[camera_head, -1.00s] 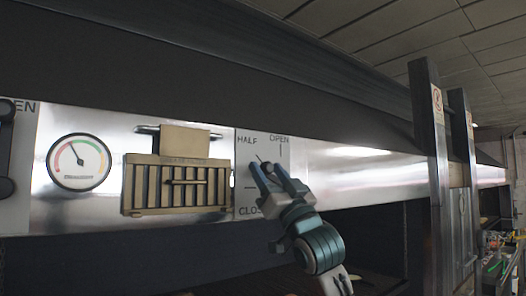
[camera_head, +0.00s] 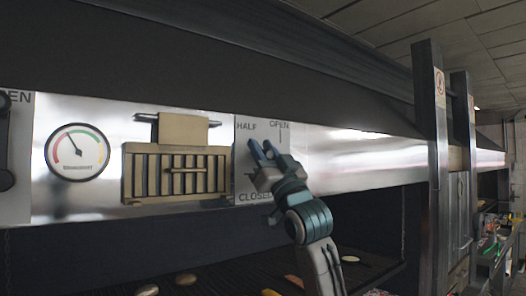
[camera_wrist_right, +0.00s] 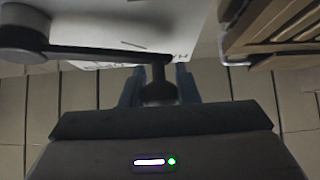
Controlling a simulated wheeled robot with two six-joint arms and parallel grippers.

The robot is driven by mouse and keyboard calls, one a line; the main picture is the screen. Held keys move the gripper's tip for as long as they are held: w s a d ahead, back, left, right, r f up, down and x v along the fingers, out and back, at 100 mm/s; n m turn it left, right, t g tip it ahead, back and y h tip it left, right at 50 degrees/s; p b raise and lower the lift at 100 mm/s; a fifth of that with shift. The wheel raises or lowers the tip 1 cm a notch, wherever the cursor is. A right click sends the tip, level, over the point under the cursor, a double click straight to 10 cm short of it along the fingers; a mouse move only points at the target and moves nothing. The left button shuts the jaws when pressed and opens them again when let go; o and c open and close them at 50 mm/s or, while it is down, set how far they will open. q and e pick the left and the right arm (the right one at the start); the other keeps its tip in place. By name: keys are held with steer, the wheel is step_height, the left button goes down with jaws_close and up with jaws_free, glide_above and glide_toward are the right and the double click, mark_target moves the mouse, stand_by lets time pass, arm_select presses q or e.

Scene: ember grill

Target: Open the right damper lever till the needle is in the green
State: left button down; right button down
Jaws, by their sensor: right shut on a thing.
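The right damper's pale plate (camera_head: 242,150) carries the words HALF, OPEN and CLOSED. My right gripper (camera_head: 261,150) is in front of this plate, between the HALF and CLOSED marks, and hides most of the lever in the head view. In the right wrist view the dark lever (camera_wrist_right: 95,52) runs from a round pivot at the left to a knob (camera_wrist_right: 158,92) between my fingers. The right gripper is shut on that knob. The round gauge (camera_head: 77,152) is at the left; its needle points up and left, short of the green arc at upper right. My left gripper is out of view.
A tan slatted vent box (camera_head: 176,175) stands out from the steel panel between gauge and plate. A grill bed with several food pieces lies below. Posts (camera_head: 428,150) rise at the right.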

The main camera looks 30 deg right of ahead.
steer(key=r+m+h+b, duration=0.1)
steer(key=m+h, duration=0.1)
steer(key=m, duration=0.1)
steer(key=d+r+m+g+h+b, duration=0.1)
steer(key=m+h, duration=0.2)
steer(key=d+m+h+b, duration=0.1)
steer(key=m+h, duration=0.2)
steer(key=shift+w+d+r, duration=0.1)
steer(key=shift+d+r, duration=0.1)
steer(key=shift+r, duration=0.2)
steer(key=c, duration=1.1)
jaws_free()
steer(key=shift+f+b, duration=0.1)
steer(key=shift+b, duration=0.2)
